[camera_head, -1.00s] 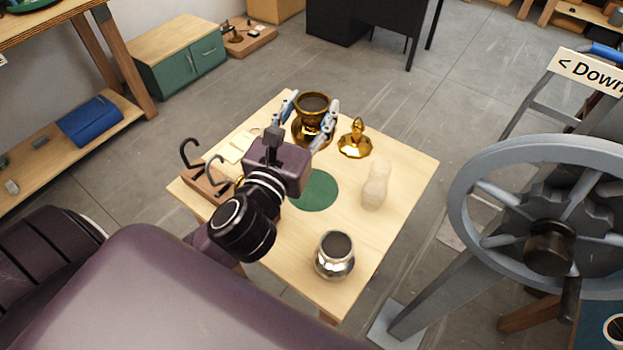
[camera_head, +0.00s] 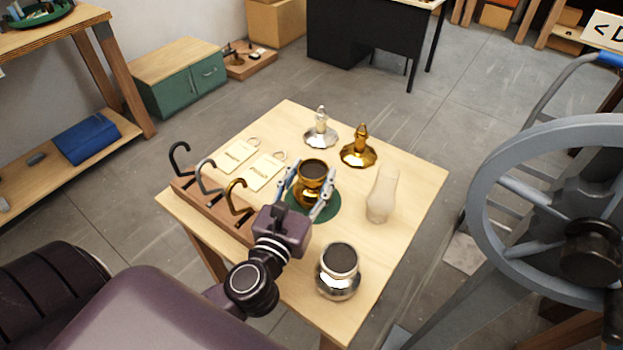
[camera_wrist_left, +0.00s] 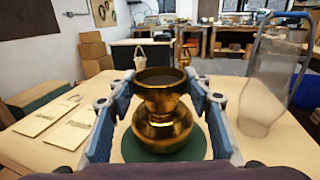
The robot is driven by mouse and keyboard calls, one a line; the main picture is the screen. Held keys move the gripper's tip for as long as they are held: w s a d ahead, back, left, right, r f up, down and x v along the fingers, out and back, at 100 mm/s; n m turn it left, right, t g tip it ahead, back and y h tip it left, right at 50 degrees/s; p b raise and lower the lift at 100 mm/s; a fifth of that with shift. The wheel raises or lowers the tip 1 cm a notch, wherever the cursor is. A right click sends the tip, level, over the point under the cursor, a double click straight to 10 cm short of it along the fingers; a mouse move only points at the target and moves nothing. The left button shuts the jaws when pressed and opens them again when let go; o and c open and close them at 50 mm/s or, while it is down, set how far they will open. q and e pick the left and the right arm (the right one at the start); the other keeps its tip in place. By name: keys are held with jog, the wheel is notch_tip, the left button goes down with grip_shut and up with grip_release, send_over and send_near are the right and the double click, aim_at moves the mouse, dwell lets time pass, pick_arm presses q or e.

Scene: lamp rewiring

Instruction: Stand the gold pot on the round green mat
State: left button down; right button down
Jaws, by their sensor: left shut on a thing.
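The gold pot (camera_head: 311,178) is upright at the round green mat (camera_head: 325,212), over its middle as far as I can see. In the left wrist view the gold pot (camera_wrist_left: 162,112) stands between the fingers, with the green mat (camera_wrist_left: 140,150) showing around and below its base. I cannot tell whether its base touches the mat. My left gripper (camera_head: 308,190) is shut on the pot from both sides, and its fingers also show in the left wrist view (camera_wrist_left: 160,105). Part of the mat is hidden by the pot and gripper. My right gripper is not in view.
A clear glass chimney (camera_head: 382,195) stands right of the mat. A silver pot (camera_head: 338,270) is at the front. Gold (camera_head: 358,148) and silver (camera_head: 320,130) lamp tops stand behind. A wooden hook rack (camera_head: 215,210) and two tags (camera_head: 265,170) are at the left.

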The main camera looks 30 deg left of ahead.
pick_arm(q)
jog(key=shift+f, duration=0.2)
jog(key=shift+f, duration=0.15)
jog(key=c, duration=1)
grip_release()
